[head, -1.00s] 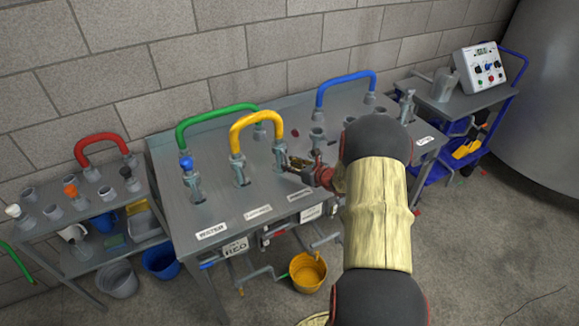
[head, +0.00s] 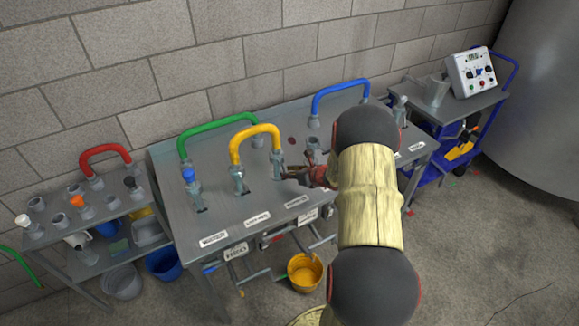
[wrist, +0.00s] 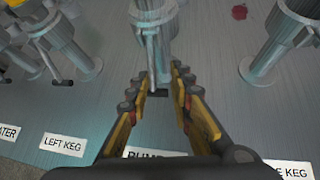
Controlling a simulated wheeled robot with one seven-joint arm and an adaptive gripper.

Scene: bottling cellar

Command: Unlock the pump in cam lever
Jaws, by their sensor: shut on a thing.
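The pump in coupling (wrist: 155,18) is a grey metal post at the top of the wrist view, behind a label partly reading "PUMP" (wrist: 148,154). Its cam lever (wrist: 152,55) hangs down the near side as a thin grey bar with a dark tip. My gripper (wrist: 165,92) has one finger on each side of the lever's lower end and is shut on it. In the head view my gripper (head: 290,175) is beside the coupling at the right end of the yellow hose (head: 252,131). My arm hides part of the bench there.
The left keg coupling (wrist: 65,50) and another coupling (wrist: 283,45) stand on either side. Green (head: 215,125) and blue (head: 338,90) hoses arch over the bench (head: 225,215). A fittings shelf (head: 65,240) is left; a blue trolley (head: 455,120) with a control box (head: 478,72) is right.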

